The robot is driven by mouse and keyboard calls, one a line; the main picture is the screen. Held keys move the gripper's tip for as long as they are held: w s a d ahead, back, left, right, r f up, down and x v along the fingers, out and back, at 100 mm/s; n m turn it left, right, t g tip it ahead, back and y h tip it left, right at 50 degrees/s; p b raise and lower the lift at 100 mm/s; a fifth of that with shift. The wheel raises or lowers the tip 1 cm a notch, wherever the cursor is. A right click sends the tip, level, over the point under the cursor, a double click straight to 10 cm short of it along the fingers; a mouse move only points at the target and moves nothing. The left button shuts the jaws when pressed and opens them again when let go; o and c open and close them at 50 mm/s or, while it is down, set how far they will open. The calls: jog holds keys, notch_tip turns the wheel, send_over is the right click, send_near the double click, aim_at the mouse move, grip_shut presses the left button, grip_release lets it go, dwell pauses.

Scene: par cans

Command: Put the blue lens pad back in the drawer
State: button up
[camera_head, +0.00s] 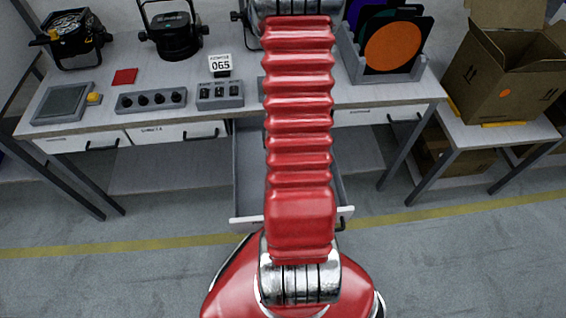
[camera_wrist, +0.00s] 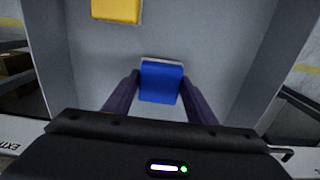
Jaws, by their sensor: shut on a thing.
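The blue lens pad (camera_wrist: 160,82) is between the two dark fingers of my gripper (camera_wrist: 161,80) in the wrist view. My gripper is shut on it. The pad is over or inside the open grey drawer (camera_wrist: 228,55); I cannot tell whether it touches the drawer floor. In the head view the pulled-out drawer (camera_head: 248,170) shows left of my red arm, under the bench. My arm hides the gripper, the blue pad and the drawer's middle there.
A yellow pad (camera_wrist: 117,10) lies in the drawer ahead of the blue one. The bench (camera_head: 215,120) carries a red pad (camera_head: 124,76), control boxes (camera_head: 151,99), lamps (camera_head: 174,35) and a rack of coloured discs (camera_head: 392,45). A cardboard box (camera_head: 505,75) stands at right.

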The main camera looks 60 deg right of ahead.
jog(key=shift+f, duration=0.75)
jog(key=o, duration=1)
jog(key=shift+f, duration=0.1)
jog(key=shift+o, duration=0.2)
notch_tip(320, 180, up, 12)
dwell(0.5)
